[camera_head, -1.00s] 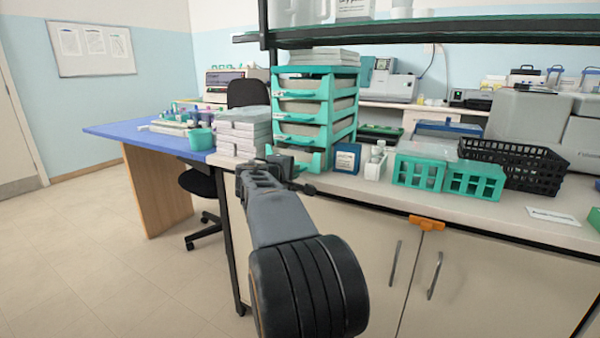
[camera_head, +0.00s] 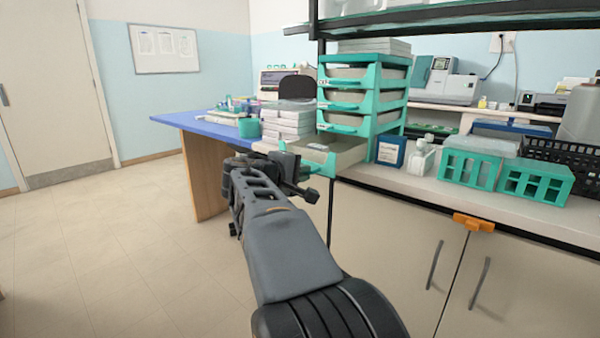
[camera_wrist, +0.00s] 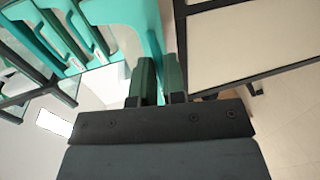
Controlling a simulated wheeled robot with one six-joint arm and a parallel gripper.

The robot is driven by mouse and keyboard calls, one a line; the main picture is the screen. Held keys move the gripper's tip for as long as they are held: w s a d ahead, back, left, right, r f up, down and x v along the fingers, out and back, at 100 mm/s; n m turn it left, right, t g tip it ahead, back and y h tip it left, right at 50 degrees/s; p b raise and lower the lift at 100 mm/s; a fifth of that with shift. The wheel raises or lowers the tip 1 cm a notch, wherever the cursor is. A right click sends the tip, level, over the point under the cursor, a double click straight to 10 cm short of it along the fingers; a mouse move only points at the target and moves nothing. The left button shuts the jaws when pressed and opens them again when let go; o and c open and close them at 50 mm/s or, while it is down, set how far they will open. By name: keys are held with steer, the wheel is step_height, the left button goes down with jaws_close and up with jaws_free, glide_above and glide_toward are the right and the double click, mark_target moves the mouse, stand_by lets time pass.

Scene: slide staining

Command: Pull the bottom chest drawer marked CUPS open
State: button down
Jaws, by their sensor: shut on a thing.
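The teal drawer chest (camera_head: 391,101) stands on the bench with several beige-bodied drawers. Its bottom drawer (camera_head: 346,153) is pulled out toward me, past the bench's front edge, and its open top shows a small pale item inside. The upper drawers are shut. My gripper (camera_head: 291,163) is at the front of the bottom drawer, shut on its handle; the arm hides most of the drawer front and I cannot read its mark. In the wrist view, the two fingers of my gripper (camera_wrist: 160,75) sit close together against the teal drawer front (camera_wrist: 128,15).
A stack of white boxes (camera_head: 287,122) stands just left of the drawer. A dark blue box (camera_head: 391,151) and teal racks (camera_head: 470,168) stand to the right. Cupboard doors with handles (camera_head: 435,265) are below the bench. The floor at left (camera_head: 100,230) is clear.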

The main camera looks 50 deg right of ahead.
steer(key=shift+f, duration=0.1)
steer(key=c, duration=1.5)
jaws_free()
steer(key=shift+a, duration=0.1)
steer(key=p+v, duration=0.3)
steer(key=v, duration=1)
steer(key=shift+a, duration=0.3)
steer(key=s+a+r+t+y+p, duration=0.1)
steer(key=a+y+p, duration=0.4)
steer(key=p, duration=0.6)
steer(key=s+a+r+t+y+p, duration=0.1)
steer(key=a+r+y+p, duration=0.4)
steer(key=p, duration=0.6)
steer(key=s+a+r+t+y+p, duration=0.1)
steer(key=s+a+r+y+p, duration=0.2)
steer(key=a+p, duration=0.6)
steer(key=shift+s+a+r+t+y+p, duration=0.1)
steer(key=shift+s+t+y+p, duration=0.05)
steer(key=shift+y+p, duration=0.6)
steer(key=shift+s+r+t+y+p, duration=0.15)
steer(key=shift+y+p, duration=0.4)
steer(key=shift+p, duration=0.3)
